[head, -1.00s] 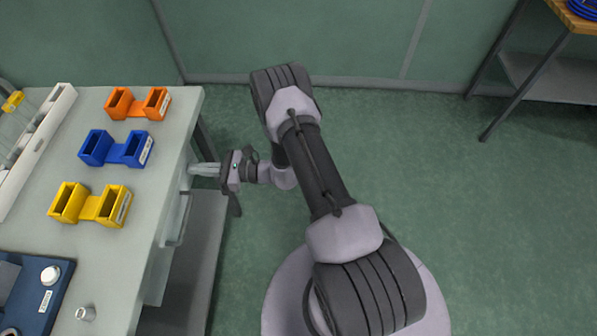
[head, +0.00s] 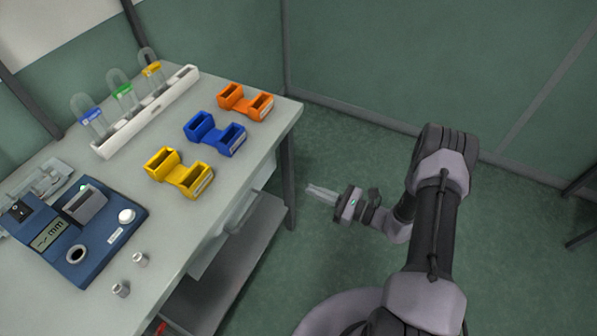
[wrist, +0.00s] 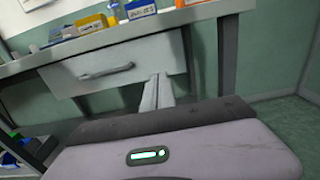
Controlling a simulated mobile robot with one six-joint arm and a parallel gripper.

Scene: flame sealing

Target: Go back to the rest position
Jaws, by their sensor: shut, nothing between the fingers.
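My gripper (head: 320,193) is shut and empty in the head view. It hangs over the green floor, to the right of the workbench (head: 270,118) and apart from it. My arm is folded, with its elbow high and the gripper pointing left toward the bench. In the wrist view my gripper's fingers (wrist: 157,92) are together, seen in front of the bench's drawer (wrist: 105,80). Nothing is held.
The bench carries orange (head: 245,102), blue (head: 214,134) and yellow (head: 179,173) holders, a white rack (head: 150,112) with capped tubes and a blue device (head: 100,245). Two small metal caps (head: 140,259) stand near the front edge. Floor right of the bench is clear.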

